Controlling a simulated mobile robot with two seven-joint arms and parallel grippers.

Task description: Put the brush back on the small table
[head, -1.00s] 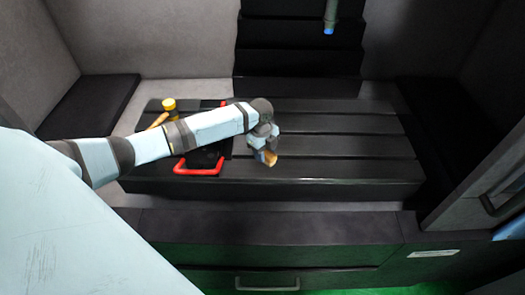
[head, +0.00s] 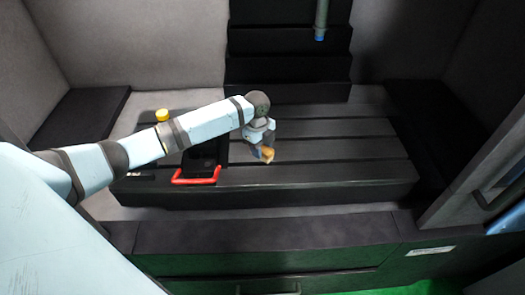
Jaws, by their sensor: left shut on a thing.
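My left gripper (head: 265,152) is at the end of the arm that comes in from the left, above the dark slatted table in the machine. It is shut on a small tan-orange thing, which I take to be the brush (head: 268,156). Only a small part of the brush shows; the rest is hidden by the gripper or too small to make out. The small table cannot be made out in this view. My right gripper is not in view.
The dark slatted table (head: 330,178) fills the middle of the tank. A black block with a red handle (head: 195,181) and a yellow-topped thing (head: 162,115) are partly behind my left arm. A blue-tipped tube (head: 320,32) hangs above the back. The table's right part is clear.

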